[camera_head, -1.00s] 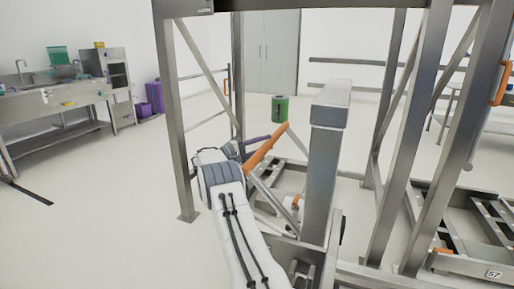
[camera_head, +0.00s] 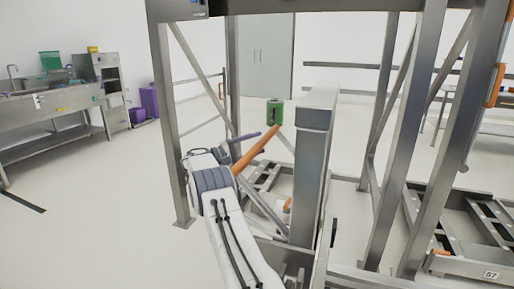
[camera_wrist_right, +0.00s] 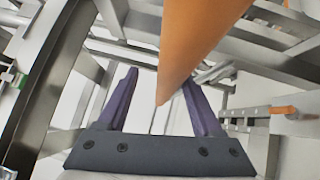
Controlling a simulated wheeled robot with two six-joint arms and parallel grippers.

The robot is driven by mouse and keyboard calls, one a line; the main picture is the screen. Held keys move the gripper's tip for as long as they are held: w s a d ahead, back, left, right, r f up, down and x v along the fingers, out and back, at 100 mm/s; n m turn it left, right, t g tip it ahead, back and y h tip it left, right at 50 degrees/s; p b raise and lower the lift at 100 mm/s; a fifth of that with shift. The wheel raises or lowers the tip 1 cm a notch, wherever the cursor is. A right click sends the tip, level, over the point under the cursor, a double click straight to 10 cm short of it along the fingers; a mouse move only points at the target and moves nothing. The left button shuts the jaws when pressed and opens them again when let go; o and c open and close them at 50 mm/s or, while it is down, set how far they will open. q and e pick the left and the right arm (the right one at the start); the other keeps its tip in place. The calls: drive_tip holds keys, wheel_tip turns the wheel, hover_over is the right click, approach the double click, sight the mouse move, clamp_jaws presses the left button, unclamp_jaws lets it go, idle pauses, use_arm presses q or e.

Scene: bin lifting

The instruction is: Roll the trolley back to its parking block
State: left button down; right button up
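An orange bar-shaped handle (camera_head: 256,150) slants up to the right, left of a thick steel column (camera_head: 316,165) in the head view. My right gripper (camera_head: 243,138), with purple fingers, is at this handle. In the right wrist view the orange bar (camera_wrist_right: 190,40) passes between or just in front of the spread fingers of the gripper (camera_wrist_right: 160,76). A gap shows beside the left finger, and contact at the right finger is unclear. A low steel frame with rails (camera_head: 262,205), perhaps the trolley, lies behind my right arm. I cannot identify the parking block. My left gripper is out of view.
A tall steel frame with posts (camera_head: 170,130) surrounds the column. Another low railed frame with a "57" plate (camera_head: 491,274) is at right. A sink bench (camera_head: 50,110) stands far left.

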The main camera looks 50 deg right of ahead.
drive_tip(key=shift+d+f, duration=0.1)
drive_tip(key=shift+f, duration=0.2)
drive_tip(key=shift+a+f, duration=0.1)
drive_tip(key=shift+a, duration=0.1)
drive_tip(key=v, duration=1)
drive_tip(key=shift+w, duration=0.15)
